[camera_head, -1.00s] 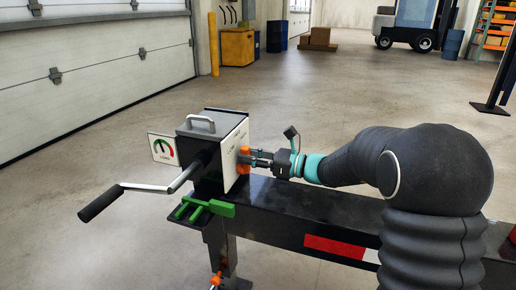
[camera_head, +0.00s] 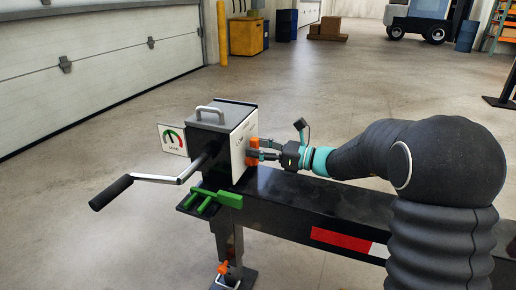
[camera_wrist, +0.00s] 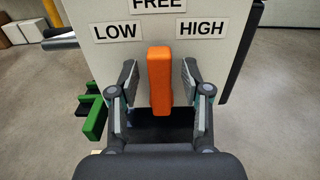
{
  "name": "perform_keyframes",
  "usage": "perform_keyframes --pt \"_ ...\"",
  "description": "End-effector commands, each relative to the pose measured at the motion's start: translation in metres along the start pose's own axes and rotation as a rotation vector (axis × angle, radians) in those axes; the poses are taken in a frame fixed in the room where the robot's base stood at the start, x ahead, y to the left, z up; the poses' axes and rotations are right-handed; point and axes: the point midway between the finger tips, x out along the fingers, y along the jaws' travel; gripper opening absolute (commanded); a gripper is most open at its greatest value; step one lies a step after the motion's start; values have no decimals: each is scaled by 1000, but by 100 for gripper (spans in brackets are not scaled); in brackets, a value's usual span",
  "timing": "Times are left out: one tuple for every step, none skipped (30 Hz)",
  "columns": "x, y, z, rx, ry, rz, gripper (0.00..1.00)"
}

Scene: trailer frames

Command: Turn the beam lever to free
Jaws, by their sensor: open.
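The orange beam lever (camera_wrist: 160,80) stands upright on the light face of the gear box (camera_wrist: 108,65), below the FREE label (camera_wrist: 158,4). The LOW label (camera_wrist: 117,31) is to its upper left and the HIGH label (camera_wrist: 201,29) to its upper right. My gripper (camera_wrist: 160,75) is open, with one finger on each side of the lever and a gap visible on both sides. In the head view my gripper (camera_head: 264,149) reaches the box from the right, and the orange lever (camera_head: 252,152) shows at its fingertips.
A crank handle (camera_head: 152,178) sticks out to the left of the box, beside a load gauge (camera_head: 173,139). A green bracket (camera_head: 209,198) sits below on the black trailer beam (camera_head: 283,198). Open concrete floor surrounds the trailer.

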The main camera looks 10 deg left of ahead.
Motion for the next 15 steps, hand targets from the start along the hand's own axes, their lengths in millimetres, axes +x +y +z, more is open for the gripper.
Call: perform_keyframes --pt "-1 0 0 0 0 0 48" --pt "-2 0 0 0 0 -1 48" --pt "-4 -1 0 0 0 -2 48" --pt "-6 -1 0 0 0 -2 48" --pt "-9 -1 0 0 0 -3 48" --pt "-14 -1 0 -1 0 -3 48" --pt "-18 -1 0 -1 0 -3 48" --pt "-23 -1 0 -1 0 -3 48" --pt "-30 -1 0 0 0 -4 48" --pt "-36 -1 0 0 0 -4 48" --pt "-42 -1 0 0 0 -5 48" --pt "-51 -1 0 0 0 -4 48" --pt "-57 -1 0 0 1 -4 48" --pt "-63 -1 0 0 0 -5 48" --pt "-71 -1 0 0 0 -3 48"
